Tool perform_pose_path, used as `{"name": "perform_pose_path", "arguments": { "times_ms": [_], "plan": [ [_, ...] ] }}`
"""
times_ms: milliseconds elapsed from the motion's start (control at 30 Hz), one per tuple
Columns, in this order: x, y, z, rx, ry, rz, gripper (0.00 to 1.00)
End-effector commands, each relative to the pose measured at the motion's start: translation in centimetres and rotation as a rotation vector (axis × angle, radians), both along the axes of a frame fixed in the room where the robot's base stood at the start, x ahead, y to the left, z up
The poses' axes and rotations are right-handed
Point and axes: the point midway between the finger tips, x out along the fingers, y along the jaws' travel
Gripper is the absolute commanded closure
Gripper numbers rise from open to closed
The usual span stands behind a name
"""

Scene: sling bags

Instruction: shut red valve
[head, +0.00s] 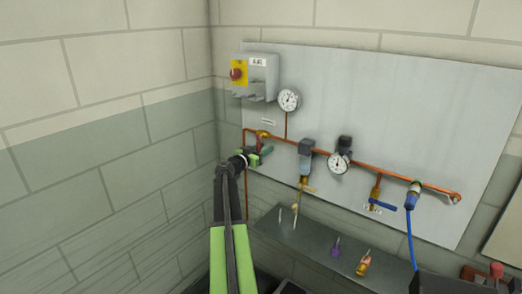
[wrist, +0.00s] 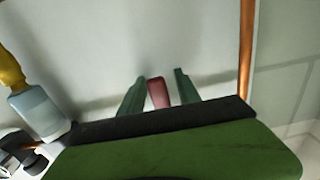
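The red valve handle (head: 261,143) is on the copper pipe at the left end of the grey wall panel, below a brass fitting (head: 263,134). My gripper (head: 261,155) is at the valve in the head view and partly hides it. In the wrist view, the red handle (wrist: 157,92) shows between the two green fingers of my gripper (wrist: 157,88). The fingers are apart, with a gap on each side of the handle; the left finger looks nearer to it. I cannot tell how deep the handle sits between them.
Right along the pipe are a filter unit (head: 306,160), a gauge (head: 338,163), a blue lever (head: 382,205) and a blue hose (head: 410,238). A switch box (head: 262,77) and another gauge (head: 289,99) are above. A shelf (head: 310,237) below holds tools. The left wall is bare.

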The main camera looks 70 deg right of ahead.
Motion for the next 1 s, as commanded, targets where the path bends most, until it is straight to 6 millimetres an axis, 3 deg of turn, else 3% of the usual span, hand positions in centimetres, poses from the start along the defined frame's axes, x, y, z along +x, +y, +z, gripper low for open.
{"name": "perform_pose_path", "arguments": {
  "times_ms": [367,467,800,1000],
  "plan": [
    [0.8,1.3,0.1,-0.001,0.002,0.009,0.60],
    [1.2,3.3,0.1,-0.001,0.002,0.009,0.60],
    [3.5,12.6,0.1,-0.001,0.002,0.010,0.60],
    [4.5,16.1,0.1,-0.001,0.001,0.007,0.60]
  ]
}}
